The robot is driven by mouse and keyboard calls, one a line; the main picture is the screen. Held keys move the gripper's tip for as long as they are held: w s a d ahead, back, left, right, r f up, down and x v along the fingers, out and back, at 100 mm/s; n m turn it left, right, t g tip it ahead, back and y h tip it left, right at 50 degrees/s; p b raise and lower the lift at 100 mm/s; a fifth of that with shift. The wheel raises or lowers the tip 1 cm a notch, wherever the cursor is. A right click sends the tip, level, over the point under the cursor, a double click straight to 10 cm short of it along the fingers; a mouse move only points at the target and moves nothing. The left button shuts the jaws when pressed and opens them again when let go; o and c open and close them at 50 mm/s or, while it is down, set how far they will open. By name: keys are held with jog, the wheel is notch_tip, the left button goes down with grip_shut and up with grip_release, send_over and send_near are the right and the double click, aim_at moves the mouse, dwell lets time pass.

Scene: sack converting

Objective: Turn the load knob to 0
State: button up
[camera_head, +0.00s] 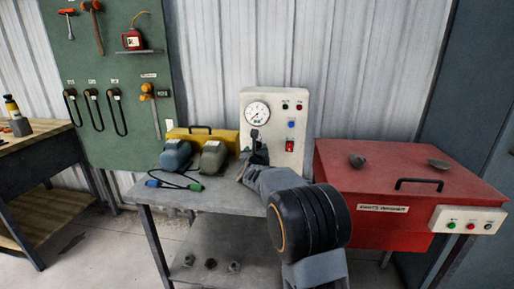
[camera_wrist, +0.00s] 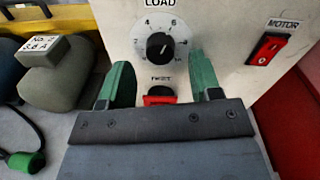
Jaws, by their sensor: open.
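The load knob (camera_wrist: 158,46) is a round black knob on a white numbered dial under the label LOAD, in the wrist view. Its pointer direction is too small to read surely. The pale control panel (camera_wrist: 215,25) carries it; the panel (camera_head: 297,103) also stands upright on the bench in the head view. My gripper (camera_wrist: 162,72) is open and empty, its green fingers pointing at the panel, one to each side below the knob. In the head view my gripper (camera_head: 257,157) is in front of the panel's lower left, and my arm hides part of the panel.
A red switch marked MOTOR (camera_wrist: 268,47) is right of the knob, and a red part (camera_wrist: 160,100) is below it. A red lidded machine (camera_head: 375,215) stands right.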

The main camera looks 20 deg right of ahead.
aim_at(257, 146)
jog(key=shift+x, duration=1.3)
jog(key=shift+c, duration=0.3)
jog(key=c, duration=0.9)
